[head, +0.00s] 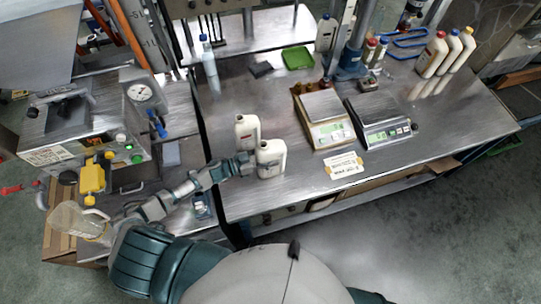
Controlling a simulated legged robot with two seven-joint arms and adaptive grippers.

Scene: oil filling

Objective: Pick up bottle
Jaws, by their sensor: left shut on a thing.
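Two white bottles stand close together at the left front of the metal table. The nearer bottle (271,160) is at the right end of my left arm. The other bottle (247,131) stands just behind it, to the left. My left gripper (250,165) is at the side of the nearer bottle and shut on it. The bottle is upright, and I cannot tell whether its base touches the table. The fingers are small and partly hidden against the bottle. My right gripper is not in view.
Two scales, one beige (328,134) and one grey (388,135), stand to the right, with a label card (344,166) before them. Several capped bottles (432,55) stand at the back right. A machine with a gauge (85,125) and a clear jug (75,222) are left. The table's right front is clear.

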